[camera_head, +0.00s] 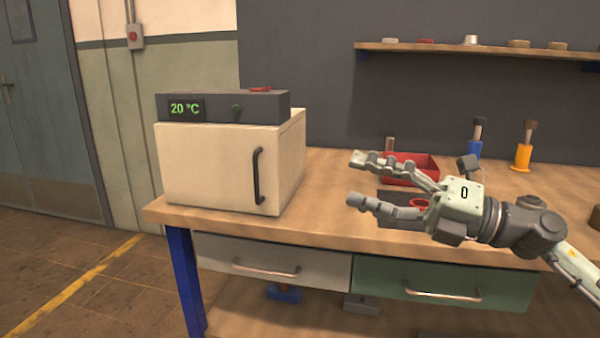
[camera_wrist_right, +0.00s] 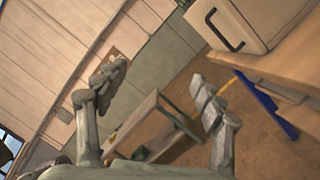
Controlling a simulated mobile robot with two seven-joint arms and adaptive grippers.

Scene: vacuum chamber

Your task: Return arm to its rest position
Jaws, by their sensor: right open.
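My right gripper (camera_head: 362,181) is open and empty in the head view, with its two fingers spread and pointing left. It hangs over the right part of the workbench (camera_head: 330,175), to the right of the white oven-like box. In the right wrist view its fingers (camera_wrist_right: 160,100) are spread wide with nothing between them. The right arm reaches in from the right edge of the head view. My left gripper is not in view.
The closed white box (camera_head: 225,165) bears a control unit (camera_head: 222,106) reading 20 °C. A red bin (camera_head: 412,170) sits behind my right gripper. Blue (camera_head: 474,149) and orange (camera_head: 523,156) objects stand at the back. Drawers (camera_head: 445,283) are shut. Floor at left is clear.

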